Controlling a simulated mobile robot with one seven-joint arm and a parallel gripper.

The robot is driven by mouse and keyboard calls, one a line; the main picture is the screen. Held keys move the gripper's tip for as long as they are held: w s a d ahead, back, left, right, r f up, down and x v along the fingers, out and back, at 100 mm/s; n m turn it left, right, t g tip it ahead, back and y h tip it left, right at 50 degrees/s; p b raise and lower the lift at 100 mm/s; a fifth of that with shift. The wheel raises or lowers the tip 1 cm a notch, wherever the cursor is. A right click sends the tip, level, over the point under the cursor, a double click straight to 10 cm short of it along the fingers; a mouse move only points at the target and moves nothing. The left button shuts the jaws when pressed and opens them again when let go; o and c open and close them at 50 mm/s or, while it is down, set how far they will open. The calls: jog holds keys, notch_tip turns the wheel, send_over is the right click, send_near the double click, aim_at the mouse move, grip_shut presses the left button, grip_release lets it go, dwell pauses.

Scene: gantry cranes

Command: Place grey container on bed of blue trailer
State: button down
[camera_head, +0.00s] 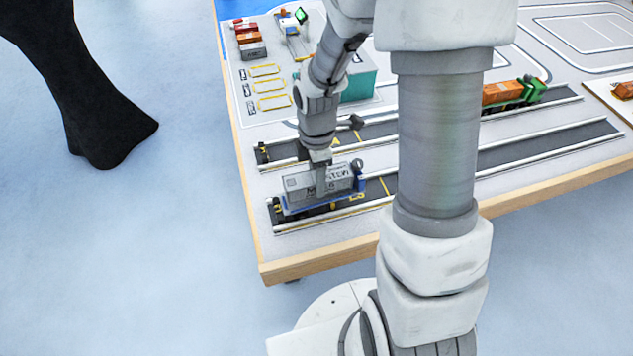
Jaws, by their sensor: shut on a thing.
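The grey container (303,186) is at the near left of the table, with dark lettering on its side. My gripper (321,184) points down and is shut on the container near its middle. The blue trailer (289,208) stands on the near dark lane, directly below the container, with a blue cab (359,180) at its right end. The container is lined up along the trailer's bed and looks at or just above it. I cannot tell whether the two touch. My fingers hide part of the container's side.
A green truck (530,91) with an orange container (500,93) stands on the far lane at right. Red, orange and grey containers (252,50) sit at the back left by yellow-outlined bays. A teal block (359,85) stands behind my arm. The near lane is clear to the right.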

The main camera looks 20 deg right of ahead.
jog(key=shift+f, duration=0.95)
jog(key=shift+c, duration=1.1)
grip_release()
jog(key=shift+r, duration=0.1)
